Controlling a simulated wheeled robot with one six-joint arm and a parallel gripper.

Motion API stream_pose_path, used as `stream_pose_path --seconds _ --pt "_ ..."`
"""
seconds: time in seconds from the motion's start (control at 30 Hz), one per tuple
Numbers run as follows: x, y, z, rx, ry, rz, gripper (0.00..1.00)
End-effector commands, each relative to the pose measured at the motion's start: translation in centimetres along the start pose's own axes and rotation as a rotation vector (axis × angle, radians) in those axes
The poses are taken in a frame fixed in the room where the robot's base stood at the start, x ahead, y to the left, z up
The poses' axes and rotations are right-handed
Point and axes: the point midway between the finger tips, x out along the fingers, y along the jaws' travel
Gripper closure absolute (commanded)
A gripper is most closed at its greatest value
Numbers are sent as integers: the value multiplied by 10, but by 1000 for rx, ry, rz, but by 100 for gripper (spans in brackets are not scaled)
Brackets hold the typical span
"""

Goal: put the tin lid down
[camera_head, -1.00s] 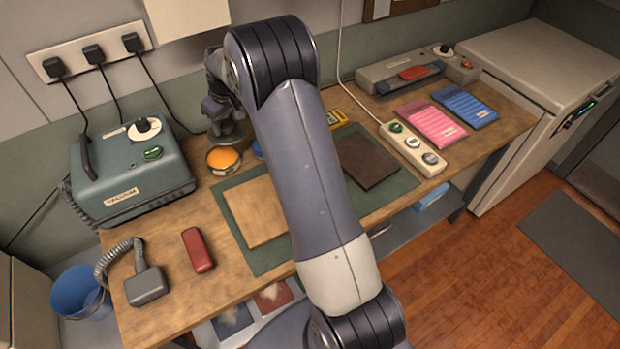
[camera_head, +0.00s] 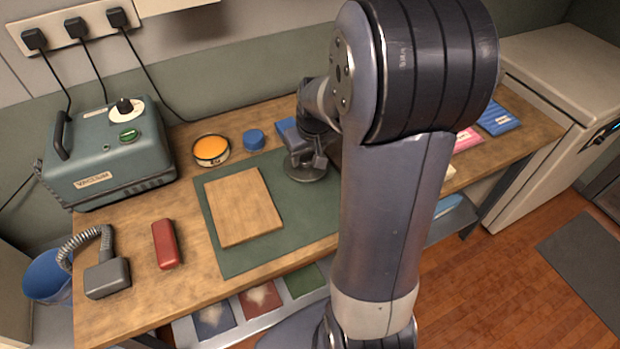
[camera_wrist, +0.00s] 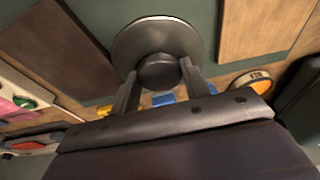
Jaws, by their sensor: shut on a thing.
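The tin lid is a round grey disc with a paler rim (camera_wrist: 155,25) and a dark knob (camera_wrist: 160,72). My gripper (camera_wrist: 161,85) is shut on that knob. In the head view my gripper (camera_head: 306,148) holds the lid (camera_head: 307,174) flat over the green mat (camera_head: 235,262), right of the light wooden board (camera_head: 243,208). I cannot tell whether the lid touches the mat. The open round tin with orange contents (camera_head: 211,149) stands left of the lid, behind the mat; it also shows in the wrist view (camera_wrist: 262,86).
A small blue tub (camera_head: 254,139) stands behind the mat. A teal vacuum box (camera_head: 105,160) is at the left. A dark board (camera_wrist: 60,50) is beside the lid. My arm hides the table's right middle.

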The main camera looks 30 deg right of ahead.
Motion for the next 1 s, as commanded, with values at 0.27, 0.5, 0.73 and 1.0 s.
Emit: stream_pose_path --seconds 0.27,0.5,0.73,1.0 --pt "37 0 10 -2 -3 -1 78" --pt "66 0 18 -1 -3 -1 78" --pt "70 0 19 -2 0 0 78" --pt "73 0 20 -2 0 0 53"
